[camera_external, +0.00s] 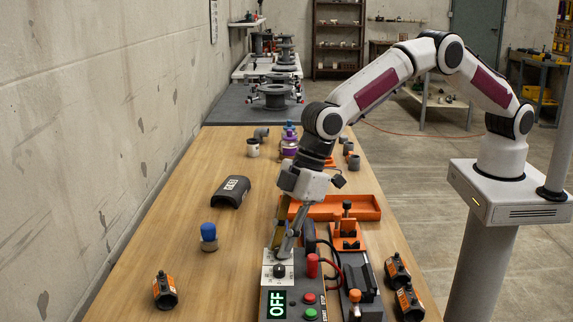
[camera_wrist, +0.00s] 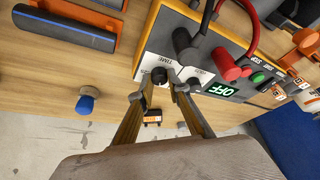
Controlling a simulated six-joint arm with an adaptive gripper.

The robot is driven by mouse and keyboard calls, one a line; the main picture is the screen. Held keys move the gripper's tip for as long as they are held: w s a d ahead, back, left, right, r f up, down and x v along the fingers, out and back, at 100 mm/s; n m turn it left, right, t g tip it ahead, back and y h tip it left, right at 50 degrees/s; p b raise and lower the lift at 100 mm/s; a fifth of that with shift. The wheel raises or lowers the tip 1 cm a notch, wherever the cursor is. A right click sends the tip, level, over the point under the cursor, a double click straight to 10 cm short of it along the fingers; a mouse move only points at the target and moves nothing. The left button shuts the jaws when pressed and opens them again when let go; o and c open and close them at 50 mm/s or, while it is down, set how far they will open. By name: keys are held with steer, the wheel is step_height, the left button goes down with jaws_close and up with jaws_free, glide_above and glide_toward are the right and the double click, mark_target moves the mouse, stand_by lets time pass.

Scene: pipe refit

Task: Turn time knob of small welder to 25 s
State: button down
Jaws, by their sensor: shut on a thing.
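The small welder (camera_external: 295,278) is a grey box with an orange edge at the front of the table. Its display (camera_external: 277,303) reads OFF, also in the wrist view (camera_wrist: 220,90). In the wrist view the dark time knob (camera_wrist: 159,75) sits on a white dial plate by the TIME label. A second dark knob (camera_wrist: 190,77) is beside it. My gripper (camera_wrist: 160,90) has a fingertip on each side of the time knob and is shut on it. In the outside view my gripper (camera_external: 283,247) points down at the dial plate. The knob's setting is too small to read.
Red (camera_external: 310,298) and green (camera_external: 311,313) buttons sit right of the display. Red and black cables loop right of my gripper. An orange tray (camera_external: 350,207) lies behind. Black fittings (camera_external: 408,300) stand at right and another (camera_external: 165,290) at left. The table's left side is mostly clear.

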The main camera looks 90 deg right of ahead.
steer(key=shift+a+m+t+h, duration=0.15)
steer(key=shift+m+h, duration=0.35)
steer(key=shift+m, duration=0.8)
steer(key=shift+m+t+h, duration=0.15)
steer(key=shift+m+h, duration=0.35)
steer(key=shift+m, duration=0.8)
steer(key=shift+m+h, duration=0.8)
steer(key=shift+m, duration=1.3)
steer(key=shift+f+m, duration=0.1)
steer(key=shift+m, duration=0.2)
steer(key=c, duration=1.9)
jaws_free()
steer(key=shift+n, duration=0.4)
steer(key=shift+n+y, duration=0.5)
steer(key=shift+n, duration=0.7)
